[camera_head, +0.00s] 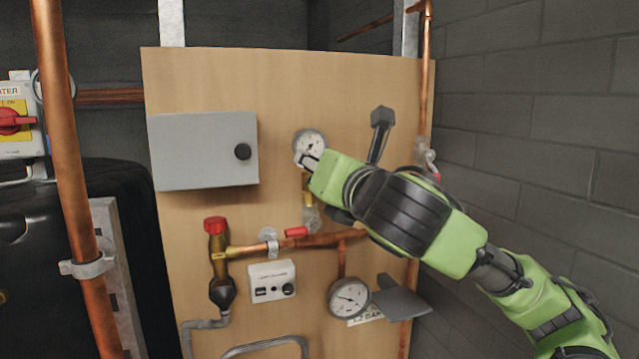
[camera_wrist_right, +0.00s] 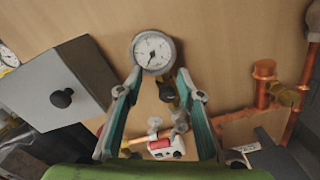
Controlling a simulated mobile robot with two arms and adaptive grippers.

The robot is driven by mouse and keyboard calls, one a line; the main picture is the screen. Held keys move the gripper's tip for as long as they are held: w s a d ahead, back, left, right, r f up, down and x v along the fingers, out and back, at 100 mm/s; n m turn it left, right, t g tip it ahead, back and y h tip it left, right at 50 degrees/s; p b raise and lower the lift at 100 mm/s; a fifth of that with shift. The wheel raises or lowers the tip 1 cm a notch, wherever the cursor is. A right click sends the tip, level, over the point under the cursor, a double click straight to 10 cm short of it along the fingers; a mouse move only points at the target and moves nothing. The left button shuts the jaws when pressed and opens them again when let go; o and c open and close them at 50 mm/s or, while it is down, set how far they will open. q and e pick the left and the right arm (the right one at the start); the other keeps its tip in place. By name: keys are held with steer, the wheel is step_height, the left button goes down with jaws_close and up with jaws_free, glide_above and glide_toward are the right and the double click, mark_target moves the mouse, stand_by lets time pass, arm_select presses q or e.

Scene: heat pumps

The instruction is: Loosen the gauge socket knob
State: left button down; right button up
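The upper round white gauge (camera_head: 309,142) is mounted on the wooden board; it also shows in the right wrist view (camera_wrist_right: 153,52). Below its dial is a small dark knob-like part (camera_wrist_right: 167,92), seen between my fingers in the right wrist view. A brass fitting (camera_head: 308,188) runs down below the gauge in the head view. My right gripper (camera_head: 302,163) is at the lower edge of this gauge. In the wrist view my right gripper (camera_wrist_right: 160,78) is open, with one finger on each side of the gauge socket. Contact cannot be told. My left gripper is not in view.
A grey box with a black knob (camera_head: 203,151) is left of the gauge. Below are copper pipes (camera_head: 330,239) with a red-handled valve, a white control box (camera_head: 272,281) and a second gauge (camera_head: 349,297). A brick wall (camera_head: 560,130) stands at the right.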

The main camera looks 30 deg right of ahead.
step_height(320, 180, up, 7)
steer(key=shift+f, duration=0.2)
steer(key=shift+a+f, duration=0.1)
steer(key=shift+f, duration=0.05)
stand_by(0.5)
